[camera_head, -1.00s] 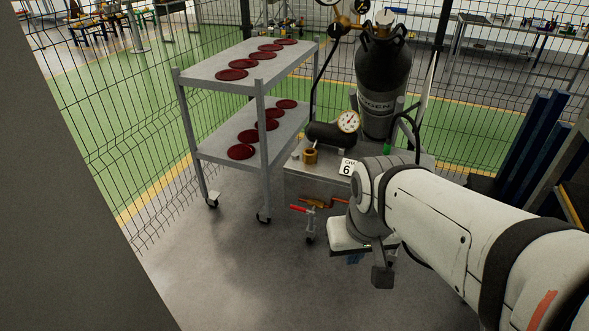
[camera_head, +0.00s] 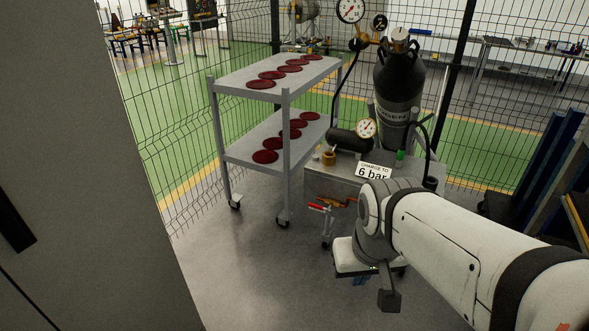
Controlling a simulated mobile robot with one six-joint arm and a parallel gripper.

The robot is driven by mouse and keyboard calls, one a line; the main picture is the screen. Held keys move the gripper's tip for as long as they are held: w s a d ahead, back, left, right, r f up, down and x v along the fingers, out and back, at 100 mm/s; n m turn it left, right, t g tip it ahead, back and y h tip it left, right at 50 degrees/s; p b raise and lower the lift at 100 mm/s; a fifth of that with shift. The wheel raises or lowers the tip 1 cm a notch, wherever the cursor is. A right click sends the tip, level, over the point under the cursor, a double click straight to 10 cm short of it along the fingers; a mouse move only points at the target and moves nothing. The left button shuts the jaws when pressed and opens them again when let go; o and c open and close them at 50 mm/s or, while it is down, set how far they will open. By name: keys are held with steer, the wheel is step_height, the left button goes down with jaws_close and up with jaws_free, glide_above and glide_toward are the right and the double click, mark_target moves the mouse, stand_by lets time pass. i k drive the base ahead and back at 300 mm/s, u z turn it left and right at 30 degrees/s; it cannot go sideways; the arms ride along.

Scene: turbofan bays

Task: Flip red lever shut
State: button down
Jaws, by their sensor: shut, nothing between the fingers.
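A small red lever (camera_head: 320,207) sticks out leftward, roughly level, from piping below the front edge of the bench (camera_head: 340,180). A metal fitting (camera_head: 326,239) hangs under it. An orange-brown part (camera_head: 337,202) lies just behind it, close to my arm. My gripper (camera_head: 360,280) points down at the end of my white arm, to the right of the lever and lower in the picture, apart from it. It is shut and empty, as far as its small, partly hidden fingers show. My wrist hides part of the bench front and piping.
A grey two-shelf trolley (camera_head: 287,140) with several dark red discs stands left of the bench. A dark gas cylinder (camera_head: 399,85), a gauge (camera_head: 366,128) and a "6 bar" sign (camera_head: 374,171) are at the bench. A grey panel (camera_head: 90,180) fills the left. Floor between is clear.

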mark_target(316, 206)
steer(key=i, duration=0.85)
steer(key=z, duration=0.05)
